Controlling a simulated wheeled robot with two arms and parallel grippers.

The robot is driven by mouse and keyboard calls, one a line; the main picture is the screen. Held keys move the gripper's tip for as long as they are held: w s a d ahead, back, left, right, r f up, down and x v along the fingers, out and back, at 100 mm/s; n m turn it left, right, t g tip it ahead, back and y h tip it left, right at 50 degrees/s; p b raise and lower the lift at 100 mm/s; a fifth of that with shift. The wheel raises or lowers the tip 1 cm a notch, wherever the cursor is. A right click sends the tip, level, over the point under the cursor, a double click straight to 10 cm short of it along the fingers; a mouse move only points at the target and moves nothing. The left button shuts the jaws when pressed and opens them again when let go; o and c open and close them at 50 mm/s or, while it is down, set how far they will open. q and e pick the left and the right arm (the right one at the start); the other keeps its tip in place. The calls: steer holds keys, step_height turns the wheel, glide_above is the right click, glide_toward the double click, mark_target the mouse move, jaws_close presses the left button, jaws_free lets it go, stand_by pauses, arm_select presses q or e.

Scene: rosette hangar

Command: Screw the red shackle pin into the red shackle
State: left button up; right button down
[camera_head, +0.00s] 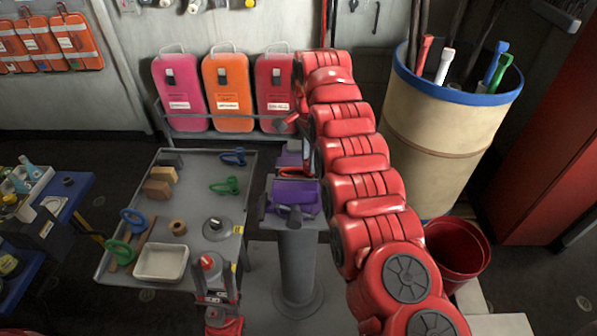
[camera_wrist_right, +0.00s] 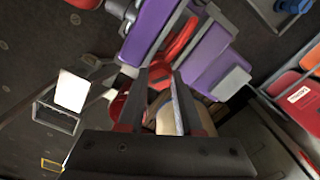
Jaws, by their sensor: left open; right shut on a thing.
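The red shackle (camera_head: 293,181) is held in the purple vise (camera_head: 294,197) on a grey pedestal. In the right wrist view the shackle (camera_wrist_right: 182,42) lies between the purple vise jaws (camera_wrist_right: 208,68), just beyond my fingertips. My right gripper (camera_wrist_right: 161,78) is shut on a small red piece between its fingertips, seemingly the red shackle pin (camera_wrist_right: 160,72), mostly hidden by the fingers. I cannot tell whether the pin touches the shackle. In the head view my right arm hides much of that hand. My left gripper (camera_head: 217,272) is open at the lower middle, beside the grey table.
The grey table (camera_head: 203,168) left of the vise carries green and blue shackles (camera_head: 224,186), brown blocks (camera_head: 158,189), a white tray (camera_head: 161,262) and a grey disc (camera_head: 217,229). A beige barrel (camera_head: 440,130) and red bucket (camera_head: 455,249) stand right. Coloured cases (camera_head: 228,90) stand behind.

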steer(key=m+p, duration=0.1)
steer(key=m, duration=0.2)
steer(key=shift+r+p, duration=0.15)
steer(key=shift+p, duration=0.15)
steer(key=m+p, duration=0.1)
steer(key=m, duration=0.2)
steer(key=shift+m, duration=0.4)
steer(key=m, duration=0.3)
steer(key=shift+f, duration=0.25)
